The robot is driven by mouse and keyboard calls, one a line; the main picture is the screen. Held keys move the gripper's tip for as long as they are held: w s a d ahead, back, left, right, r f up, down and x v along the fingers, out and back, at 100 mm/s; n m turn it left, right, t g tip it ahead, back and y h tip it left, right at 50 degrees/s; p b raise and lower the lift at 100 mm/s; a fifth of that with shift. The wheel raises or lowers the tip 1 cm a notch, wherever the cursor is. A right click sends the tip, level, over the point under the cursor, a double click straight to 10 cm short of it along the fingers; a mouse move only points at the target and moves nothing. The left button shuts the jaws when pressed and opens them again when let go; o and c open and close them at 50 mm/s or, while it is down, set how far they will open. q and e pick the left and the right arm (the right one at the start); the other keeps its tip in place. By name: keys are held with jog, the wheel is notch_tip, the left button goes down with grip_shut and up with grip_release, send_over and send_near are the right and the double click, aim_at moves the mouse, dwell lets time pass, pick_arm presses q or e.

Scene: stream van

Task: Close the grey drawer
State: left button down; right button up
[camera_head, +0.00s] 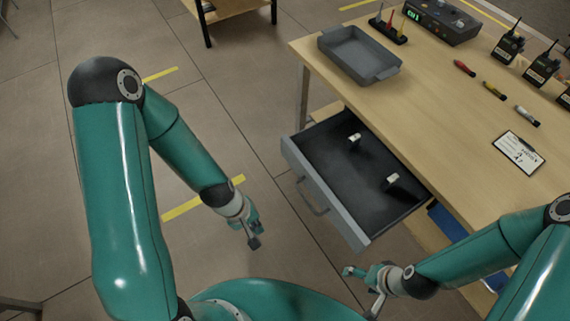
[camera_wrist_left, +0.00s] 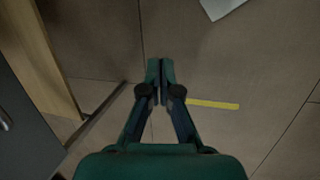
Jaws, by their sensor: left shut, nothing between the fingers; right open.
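The grey drawer (camera_head: 325,205) stands pulled out from under the wooden table in the head view. Its dark inside holds two small white-and-dark items, one (camera_head: 354,139) towards the back left and one (camera_head: 392,181) towards the right. A bar handle (camera_head: 313,196) is on its front. My left gripper (camera_head: 254,238) is shut and empty, to the left of the drawer front and apart from it. It shows shut in the left wrist view (camera_wrist_left: 160,82), over the floor. My right gripper (camera_head: 362,284) is open, below the drawer's near corner in the picture, apart from it.
The wooden table (camera_head: 440,110) carries a grey tray (camera_head: 358,55), several radios, markers and a clipboard (camera_head: 519,151). A blue thing (camera_head: 447,224) shows under the table, right of the drawer. The floor left of the drawer is clear, with yellow tape strips.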

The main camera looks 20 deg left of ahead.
pick_arm(q)
jog(key=w+a+r+n+t+b, duration=0.2)
jog(key=w+a+r+n+b, duration=0.15)
jog(key=n, duration=0.45)
jog(key=n+t+h+b, duration=0.2)
jog(key=n+t+b, duration=0.15)
jog(key=n, duration=0.75)
send_near(290, 161)
jog(key=s+a+r, duration=0.2)
jog(key=s+a, duration=0.2)
jog(key=s, duration=0.2)
jog(key=shift+t, duration=0.25)
jog(key=b+x, duration=0.1)
jog(key=x, duration=0.3)
jog(key=w+r+b+x, duration=0.1)
jog(key=x, duration=0.2)
jog(key=b+x, duration=0.1)
jog(key=x, duration=0.3)
jog(key=shift+w+d+b, duration=0.4)
jog(key=shift+d, duration=0.15)
jog(key=shift+w+d, duration=0.4)
jog(key=shift+w, duration=0.15)
pick_arm(e)
notch_tip(290, 161, down, 12)
